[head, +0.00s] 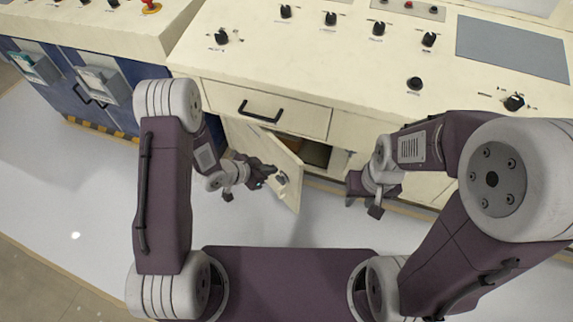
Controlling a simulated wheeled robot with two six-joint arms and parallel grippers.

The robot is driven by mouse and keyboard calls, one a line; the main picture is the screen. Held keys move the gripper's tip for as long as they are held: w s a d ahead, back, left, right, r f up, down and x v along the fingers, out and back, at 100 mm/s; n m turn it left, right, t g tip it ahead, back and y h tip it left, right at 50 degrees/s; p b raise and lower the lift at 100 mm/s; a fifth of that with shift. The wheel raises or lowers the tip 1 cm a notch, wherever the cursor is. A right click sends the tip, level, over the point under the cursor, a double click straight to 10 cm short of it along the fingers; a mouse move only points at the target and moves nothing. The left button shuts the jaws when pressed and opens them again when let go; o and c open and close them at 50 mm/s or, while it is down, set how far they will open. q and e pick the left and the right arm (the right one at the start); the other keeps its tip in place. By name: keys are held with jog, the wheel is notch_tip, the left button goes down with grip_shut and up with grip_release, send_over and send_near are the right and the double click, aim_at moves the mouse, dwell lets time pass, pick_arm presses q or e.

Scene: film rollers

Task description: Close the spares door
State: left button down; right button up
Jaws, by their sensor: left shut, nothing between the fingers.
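The spares door (288,162) is a cream cabinet door below a drawer. It stands open, swung out toward me, with a small dark latch or knob (281,180) near its free edge. The dark cabinet opening (316,154) shows to the right of the door. My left gripper (267,172) is shut and empty, close to the door at the left of the knob; I cannot tell whether it touches. My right gripper (354,190) is to the right of the door, in front of the cabinet front and apart from the door. Its fingers are too small to read.
A cream drawer (265,110) with a black handle is above the door. The sloped console top (300,60) carries several black knobs. A blue cabinet (70,90) with grey boxes stands at the left. The pale floor (70,190) at the left is clear.

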aim_at(293, 162)
pick_arm(q)
jog(key=w+d+f, duration=0.1)
jog(key=w+d+f+b, duration=0.1)
jog(key=w+d, duration=0.1)
jog(key=w+d+f, duration=0.1)
jog(key=d, duration=0.1)
jog(key=shift+w, duration=0.2)
jog(key=shift+w+d, duration=0.2)
jog(key=shift+w, duration=0.05)
jog(key=w+d+n+t+y+b, duration=0.1)
jog(key=w+d, duration=0.4)
jog(key=shift+d+n+b, duration=0.2)
jog(key=shift+n+b, duration=0.1)
jog(key=shift+s, duration=0.1)
